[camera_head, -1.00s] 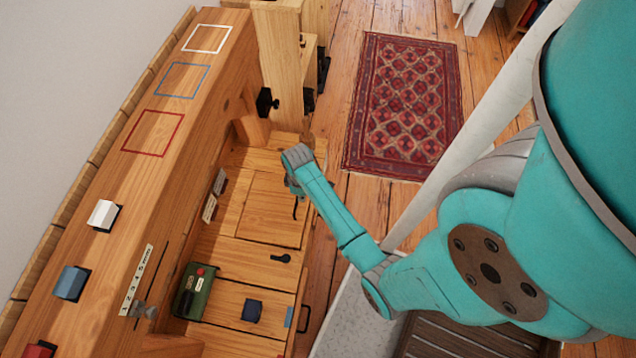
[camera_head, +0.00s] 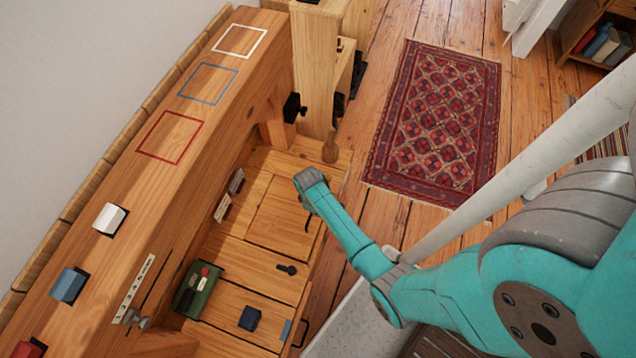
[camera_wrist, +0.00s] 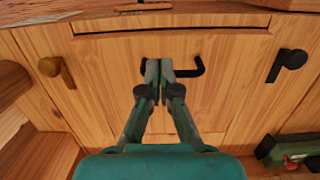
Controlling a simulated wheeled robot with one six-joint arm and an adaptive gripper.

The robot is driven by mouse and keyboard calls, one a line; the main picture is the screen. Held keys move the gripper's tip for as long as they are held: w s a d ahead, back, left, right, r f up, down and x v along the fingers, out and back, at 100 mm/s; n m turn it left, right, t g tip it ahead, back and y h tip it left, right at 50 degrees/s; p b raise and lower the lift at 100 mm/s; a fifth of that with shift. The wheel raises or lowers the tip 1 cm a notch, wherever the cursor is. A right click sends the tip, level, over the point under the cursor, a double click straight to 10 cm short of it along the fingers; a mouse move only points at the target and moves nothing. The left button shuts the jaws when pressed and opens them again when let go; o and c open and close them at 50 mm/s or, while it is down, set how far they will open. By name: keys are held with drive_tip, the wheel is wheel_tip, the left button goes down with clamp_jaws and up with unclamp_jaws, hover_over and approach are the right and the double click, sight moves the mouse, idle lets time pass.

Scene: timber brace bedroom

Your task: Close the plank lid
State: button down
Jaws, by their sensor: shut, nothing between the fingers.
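The plank lid (camera_head: 282,213) is a square wooden panel in the bench's plank top, and it looks about level with the planks around it. Its black hooked handle (camera_head: 307,222) shows beside my arm. In the wrist view the lid (camera_wrist: 110,60) lies below my gripper (camera_wrist: 160,68). The fingertips are together over the black handle (camera_wrist: 188,70), covering part of it; I cannot tell whether they touch it. Nothing is between them. My arm hides the gripper in the head view. A wooden turn latch (camera_wrist: 54,70) and a black turn latch (camera_wrist: 288,64) lie either side.
A green box (camera_head: 196,287) and a dark blue block (camera_head: 250,318) sit on the planks nearer the front. A wooden post (camera_head: 315,70) stands beyond the lid. A raised beam (camera_head: 135,190) runs along the left. The floor with a red rug (camera_head: 435,125) is clear.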

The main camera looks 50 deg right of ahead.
drive_tip(key=f, duration=0.5)
drive_tip(key=shift+s+f, duration=0.25)
drive_tip(key=shift+f, duration=0.05)
drive_tip(key=shift+s+d+f+t, duration=0.15)
drive_tip(key=shift+f+t, duration=0.2)
drive_tip(key=shift+f, duration=0.4)
drive_tip(key=shift+s+a+f+t, duration=0.1)
drive_tip(key=shift+f+t, duration=0.25)
drive_tip(key=shift+f, duration=0.4)
drive_tip(key=shift+y, duration=0.3)
drive_tip(key=shift+s+f, duration=0.1)
